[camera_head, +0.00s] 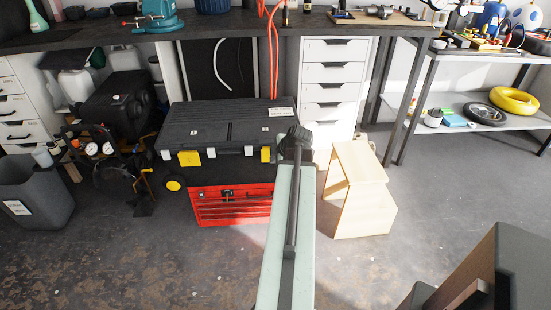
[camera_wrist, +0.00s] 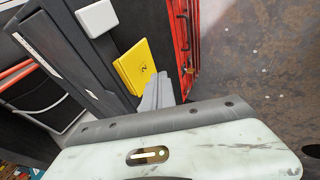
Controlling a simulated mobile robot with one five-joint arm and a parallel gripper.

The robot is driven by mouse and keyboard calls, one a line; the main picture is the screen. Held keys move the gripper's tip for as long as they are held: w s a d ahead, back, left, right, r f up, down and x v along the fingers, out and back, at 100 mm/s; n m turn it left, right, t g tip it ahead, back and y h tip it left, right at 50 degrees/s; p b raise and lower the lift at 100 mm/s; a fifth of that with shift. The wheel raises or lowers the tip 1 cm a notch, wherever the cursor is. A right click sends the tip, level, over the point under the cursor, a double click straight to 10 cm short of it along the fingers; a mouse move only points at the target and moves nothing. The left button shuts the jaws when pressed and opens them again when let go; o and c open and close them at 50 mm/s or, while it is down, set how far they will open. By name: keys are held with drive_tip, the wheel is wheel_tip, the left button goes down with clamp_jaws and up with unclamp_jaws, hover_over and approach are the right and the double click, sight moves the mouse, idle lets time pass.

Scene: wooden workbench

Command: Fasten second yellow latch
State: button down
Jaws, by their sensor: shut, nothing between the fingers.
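The second yellow latch (camera_head: 265,154) is at the right of the front of a black toolbox (camera_head: 225,117). In the wrist view the latch (camera_wrist: 136,66) is a yellow plate with a small dark mark. I cannot tell whether it is fastened. The other yellow latch (camera_head: 189,158) is on the left of the same front. My gripper (camera_wrist: 158,92) is shut and empty, its grey fingertips close beside the latch's lower edge. Contact cannot be made out. In the head view my arm hides the fingertips and the toolbox's right front corner.
A red tool chest (camera_head: 228,205) stands under the black toolbox. A wooden step stool (camera_head: 362,190) is close to the right of my arm, with white drawers (camera_head: 333,85) behind it. A pressure-gauge unit (camera_head: 100,150) stands to the left. The floor in front is mostly clear.

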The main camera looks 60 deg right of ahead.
drive_tip(key=shift+r, duration=0.1)
drive_tip(key=p+v, duration=0.6)
drive_tip(key=v, duration=0.1)
drive_tip(key=shift+s+r, duration=0.2)
drive_tip(key=shift+r, duration=0.05)
